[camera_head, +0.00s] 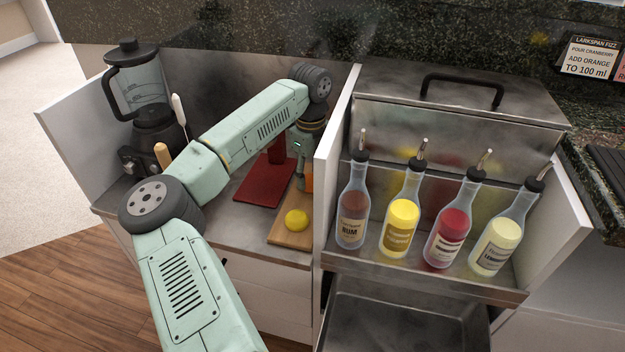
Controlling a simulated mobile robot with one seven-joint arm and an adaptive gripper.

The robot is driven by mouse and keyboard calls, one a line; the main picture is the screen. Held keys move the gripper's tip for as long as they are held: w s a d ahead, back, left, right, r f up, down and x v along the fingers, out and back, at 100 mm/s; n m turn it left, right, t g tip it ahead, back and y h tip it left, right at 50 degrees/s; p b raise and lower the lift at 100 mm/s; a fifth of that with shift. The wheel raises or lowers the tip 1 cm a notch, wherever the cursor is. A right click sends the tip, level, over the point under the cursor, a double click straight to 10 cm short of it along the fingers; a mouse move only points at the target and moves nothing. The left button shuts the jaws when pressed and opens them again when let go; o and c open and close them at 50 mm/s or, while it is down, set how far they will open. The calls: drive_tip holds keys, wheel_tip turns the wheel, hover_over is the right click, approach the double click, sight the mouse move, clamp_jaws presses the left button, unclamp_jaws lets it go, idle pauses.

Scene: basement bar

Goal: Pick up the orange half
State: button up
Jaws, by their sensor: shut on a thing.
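My gripper (303,183) points down over the back part of a wooden cutting board (288,238), close to the white partition. A small orange patch, the orange half (309,184), shows at the fingertips, mostly hidden by the gripper and the partition. My gripper is shut on it. I cannot tell whether the orange half touches the board or is lifted.
A yellow lemon (297,220) lies on the board in front of my gripper. The partition (331,160) separates this from several bottles (403,215) on the right.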

drive_tip(key=shift+c, duration=1)
drive_tip(key=shift+r, duration=0.1)
